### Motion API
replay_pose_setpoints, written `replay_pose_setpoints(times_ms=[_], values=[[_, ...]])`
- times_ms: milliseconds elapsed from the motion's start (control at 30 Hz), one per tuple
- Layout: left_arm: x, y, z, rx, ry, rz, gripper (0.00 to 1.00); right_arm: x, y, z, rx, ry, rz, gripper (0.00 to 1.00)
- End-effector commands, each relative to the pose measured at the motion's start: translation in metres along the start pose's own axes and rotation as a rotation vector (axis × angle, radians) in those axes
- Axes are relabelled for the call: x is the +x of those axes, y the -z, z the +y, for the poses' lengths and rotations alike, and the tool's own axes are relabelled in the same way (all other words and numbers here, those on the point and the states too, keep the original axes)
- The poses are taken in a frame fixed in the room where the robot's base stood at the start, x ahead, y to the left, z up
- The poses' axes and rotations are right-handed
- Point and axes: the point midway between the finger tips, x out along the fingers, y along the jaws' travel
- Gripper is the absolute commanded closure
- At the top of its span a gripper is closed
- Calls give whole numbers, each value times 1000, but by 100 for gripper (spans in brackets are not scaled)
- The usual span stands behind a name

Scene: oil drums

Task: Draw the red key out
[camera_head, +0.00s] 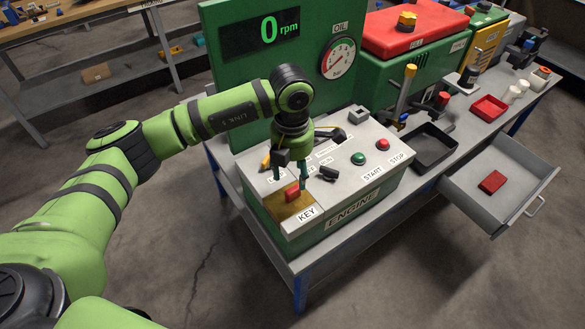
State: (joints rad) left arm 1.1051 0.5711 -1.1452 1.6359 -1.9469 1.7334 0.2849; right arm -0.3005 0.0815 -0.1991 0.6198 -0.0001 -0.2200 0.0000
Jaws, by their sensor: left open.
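The red key (292,191) stands in the brass-coloured plate at the front left corner of the engine control box (345,160), behind the KEY label (307,213). My left gripper (290,178) points down over the key, its fingers open and close around or just above it. Whether the fingers touch the key cannot be told. The gripper partly hides the box top behind it. My right gripper is out of view.
To the right are a black tray (419,166) and an open drawer (519,168) holding a red block (491,181). A green display panel (262,65) stands behind.

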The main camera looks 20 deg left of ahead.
Motion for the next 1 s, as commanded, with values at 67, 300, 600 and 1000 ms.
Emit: replay_pose_setpoints(times_ms=[67, 300, 600, 1000], values=[[4, 2, 3, -4, -12, 14, 44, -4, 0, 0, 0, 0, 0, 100], [37, 3, 2, -3, -8, 15, 44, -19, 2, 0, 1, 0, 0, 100], [66, 3, 2, -1, -8, 10, 44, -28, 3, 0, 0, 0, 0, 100], [69, 2, 2, -1, -9, 8, 92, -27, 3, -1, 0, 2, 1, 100]])
